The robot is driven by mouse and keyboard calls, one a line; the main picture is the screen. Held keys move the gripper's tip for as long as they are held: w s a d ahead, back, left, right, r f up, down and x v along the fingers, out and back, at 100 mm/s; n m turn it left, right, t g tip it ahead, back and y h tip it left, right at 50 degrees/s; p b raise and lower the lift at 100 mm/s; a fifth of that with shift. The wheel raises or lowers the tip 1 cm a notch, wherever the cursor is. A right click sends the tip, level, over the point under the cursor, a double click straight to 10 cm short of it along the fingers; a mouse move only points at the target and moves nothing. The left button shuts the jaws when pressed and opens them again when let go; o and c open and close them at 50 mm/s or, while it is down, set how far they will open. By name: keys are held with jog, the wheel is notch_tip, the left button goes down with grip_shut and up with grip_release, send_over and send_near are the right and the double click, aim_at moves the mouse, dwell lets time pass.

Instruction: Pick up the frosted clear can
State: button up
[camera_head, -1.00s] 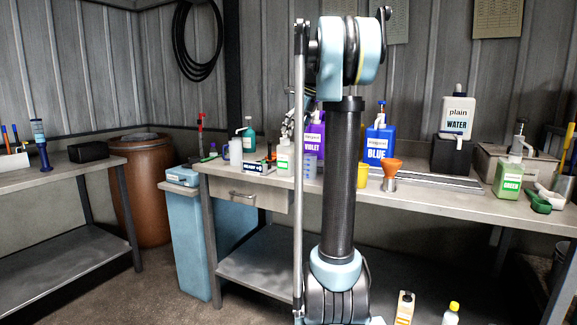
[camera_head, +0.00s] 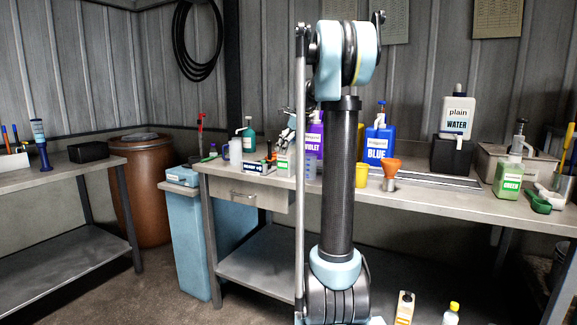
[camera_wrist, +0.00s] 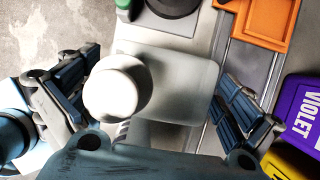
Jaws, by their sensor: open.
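The frosted clear can (camera_wrist: 185,85) is whitish and translucent, with a round white cap (camera_wrist: 117,88), seen from above in the wrist view. My gripper (camera_wrist: 160,98) is open, with one dark ribbed finger pad on each side of the can. A gap shows on the left, and the right pad is close to the can's side; I cannot tell whether it touches.
A violet jug (camera_wrist: 300,112) stands close on the right, with something yellow (camera_wrist: 288,160) below it. An orange tray (camera_wrist: 268,18) lies at upper right. A blue jug (camera_head: 377,142) and an orange funnel (camera_head: 391,165) stand farther along the bench (camera_head: 450,200).

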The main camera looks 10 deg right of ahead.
jog(key=shift+c, duration=0.2)
jog(key=c, duration=1.3)
